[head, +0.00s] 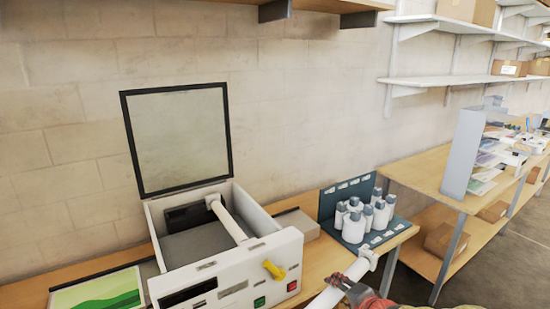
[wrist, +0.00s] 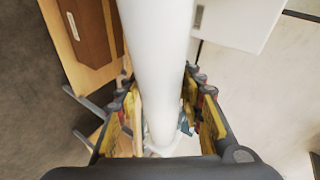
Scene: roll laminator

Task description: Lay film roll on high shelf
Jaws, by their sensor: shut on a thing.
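A white film roll (head: 331,292) is held slanted at the bottom of the head view, over the bench's front edge. In the wrist view the roll (wrist: 160,50) runs lengthwise between the yellow-padded fingers. My gripper (head: 349,283) is shut around it; its fingers (wrist: 160,88) lie on both sides. Part of the roll is cut off by the frame edge. White wall shelves are at the upper right: an upper one (head: 470,27) and a lower one (head: 445,80). A brown shelf (head: 325,4) shows at the top edge. I cannot tell which is the high shelf.
A laminator (head: 236,273) with its lid (head: 178,138) raised and a white roll inside stands on the wooden bench (head: 318,258). Several bottles (head: 354,222) stand in a blue rack. Boxes (head: 509,68) occupy the shelves' right parts; their left parts look clear.

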